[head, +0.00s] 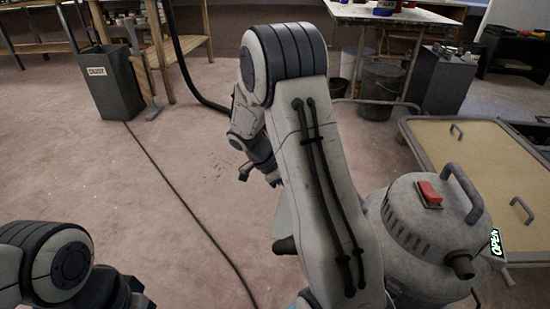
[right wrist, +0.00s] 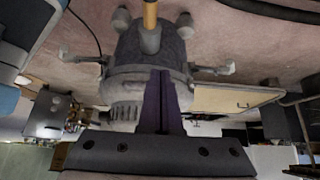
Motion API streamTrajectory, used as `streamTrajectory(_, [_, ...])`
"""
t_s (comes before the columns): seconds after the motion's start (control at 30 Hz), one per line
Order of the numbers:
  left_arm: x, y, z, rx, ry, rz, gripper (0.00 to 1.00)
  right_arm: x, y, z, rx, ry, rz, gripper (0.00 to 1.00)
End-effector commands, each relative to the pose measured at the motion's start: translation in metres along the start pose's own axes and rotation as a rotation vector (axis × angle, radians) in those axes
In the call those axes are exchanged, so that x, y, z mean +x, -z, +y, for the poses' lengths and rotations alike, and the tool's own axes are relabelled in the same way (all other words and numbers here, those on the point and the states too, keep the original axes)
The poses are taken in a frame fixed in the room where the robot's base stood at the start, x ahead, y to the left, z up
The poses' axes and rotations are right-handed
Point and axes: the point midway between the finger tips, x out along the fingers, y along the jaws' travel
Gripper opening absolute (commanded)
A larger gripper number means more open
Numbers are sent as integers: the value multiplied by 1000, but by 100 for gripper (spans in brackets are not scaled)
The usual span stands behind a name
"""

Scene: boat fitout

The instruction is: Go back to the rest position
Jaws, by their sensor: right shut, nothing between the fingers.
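My right arm rises through the middle of the head view, its forearm folded down to the left. In the right wrist view my right gripper (right wrist: 163,76) shows its two dark fingers close together with nothing between them. In that view they overlap the body of a grey canister machine, and I cannot tell the distance between them. My left arm shows only partly at the lower left of the head view. Its gripper fingers are not visible there.
A grey canister machine (head: 424,241) with a red switch stands at right, close to my right arm. A beige-topped panel or case (head: 477,152) with handles lies behind it. A cable (head: 178,193) crosses the floor. A bin (head: 110,85) and workbench (head: 393,14) stand farther back. Floor at left is mostly clear.

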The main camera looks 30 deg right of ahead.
Motion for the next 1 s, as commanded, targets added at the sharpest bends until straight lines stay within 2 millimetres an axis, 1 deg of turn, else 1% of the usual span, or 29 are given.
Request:
streamTrajectory(0.17, [0, 0, 0, 0, 0, 0, 74, -1, 0, 0, -2, 0, -1, 0])
streamTrajectory(0.23, [-2, 0, 0, 0, 0, 0, 74, -6, -1, 3, -29, 5, -8, 0])
streamTrajectory(0.27, [-4, 0, 0, 0, 0, 0, 74, -11, -2, 5, -54, 9, -15, 0])
streamTrajectory(0.37, [-13, 1, 1, 0, 0, 0, 74, -38, -8, 21, -213, 36, -54, 0])
streamTrajectory(0.4, [-18, 1, 1, 0, 0, 0, 74, -53, -11, 31, -309, 54, -75, 0])
streamTrajectory(0.47, [-26, 1, 2, 0, 0, 0, 74, -77, -16, 50, -477, 85, -110, 0])
streamTrajectory(0.5, [-32, 2, 2, 0, 0, 0, 74, -94, -20, 64, -600, 112, -135, 0])
streamTrajectory(0.57, [-39, 2, 3, 0, 0, 0, 74, -116, -24, 86, -790, 155, -167, 0])
streamTrajectory(0.6, [-44, 2, 3, 0, 0, 0, 74, -130, -26, 102, -916, 187, -187, 0])
streamTrajectory(0.67, [-52, 3, 4, 0, 0, 0, 74, -148, -28, 126, -1106, 240, -215, 0])
streamTrajectory(0.7, [-56, 3, 4, 0, 0, 0, 74, -160, -29, 142, -1232, 277, -230, 0])
streamTrajectory(0.77, [-64, 3, 5, 0, 0, 0, 74, -176, -29, 166, -1422, 340, -249, 0])
streamTrajectory(0.8, [-69, 4, 5, 0, 0, 0, 74, -186, -28, 182, -1547, 384, -259, 0])
streamTrajectory(0.87, [-76, 4, 6, 0, 0, 0, 74, -199, -25, 207, -1735, 456, -269, 0])
streamTrajectory(0.9, [-81, 4, 6, 0, 0, 0, 74, -206, -23, 223, -1857, 507, -273, 0])
streamTrajectory(1.0, [-91, 5, 7, 0, 0, 0, 74, -221, -15, 260, -2143, 637, -273, 0])
